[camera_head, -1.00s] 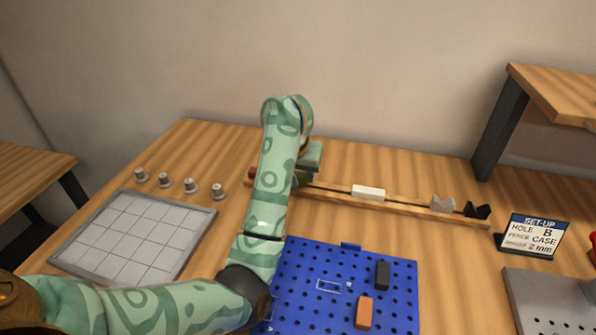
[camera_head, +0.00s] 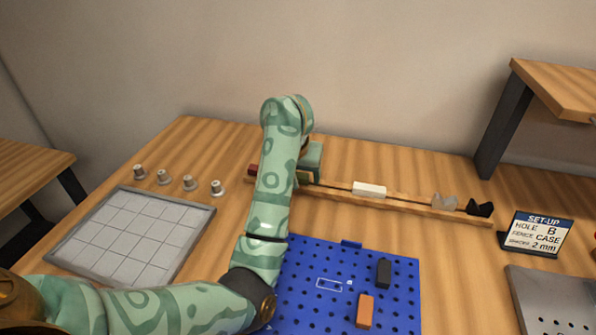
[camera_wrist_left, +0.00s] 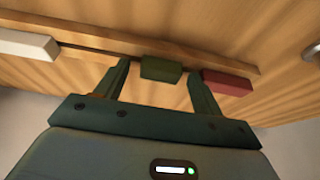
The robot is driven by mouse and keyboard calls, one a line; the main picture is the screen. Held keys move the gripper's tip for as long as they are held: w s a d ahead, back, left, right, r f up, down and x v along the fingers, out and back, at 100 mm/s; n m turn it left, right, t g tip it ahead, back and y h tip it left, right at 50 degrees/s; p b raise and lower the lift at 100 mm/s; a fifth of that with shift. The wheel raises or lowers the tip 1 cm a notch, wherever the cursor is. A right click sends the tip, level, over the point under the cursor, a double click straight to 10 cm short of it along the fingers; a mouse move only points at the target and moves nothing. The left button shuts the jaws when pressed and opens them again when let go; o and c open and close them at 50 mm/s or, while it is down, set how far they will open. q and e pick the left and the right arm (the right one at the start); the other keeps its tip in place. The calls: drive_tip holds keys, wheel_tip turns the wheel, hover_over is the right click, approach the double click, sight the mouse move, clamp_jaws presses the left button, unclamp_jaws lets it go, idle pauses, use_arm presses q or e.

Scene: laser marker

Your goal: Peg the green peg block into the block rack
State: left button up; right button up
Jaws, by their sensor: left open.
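The green peg block (camera_wrist_left: 161,68) sits in the slotted wooden rack (camera_head: 413,206), between a red block (camera_wrist_left: 228,83) and a white block (camera_wrist_left: 27,44). My left gripper (camera_wrist_left: 160,78) is open, with one finger on each side of the green block and visible gaps between. In the head view my left gripper (camera_head: 309,168) is over the left part of the rack, and my arm partly hides that part. The blue pegboard (camera_head: 310,262) carries a dark block (camera_head: 384,273), an orange block (camera_head: 365,311) and a white rectangular outline. My right gripper is out of view.
A grey gridded plate (camera_head: 135,236) and several small metal knobs (camera_head: 189,183) are at left. V-shaped pieces (camera_head: 479,207) stand at the rack's right end. A set-up sign (camera_head: 536,234) and a perforated metal plate (camera_head: 550,300) are at right. A raised shelf (camera_head: 555,90) stands behind them.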

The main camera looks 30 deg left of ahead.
use_arm(q)
drive_tip(key=p+v, duration=0.9)
drive_tip(key=v, duration=0.7)
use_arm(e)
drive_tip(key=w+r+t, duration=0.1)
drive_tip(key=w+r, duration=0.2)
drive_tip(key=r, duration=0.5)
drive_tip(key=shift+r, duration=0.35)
use_arm(q)
drive_tip(key=shift+r, duration=0.15)
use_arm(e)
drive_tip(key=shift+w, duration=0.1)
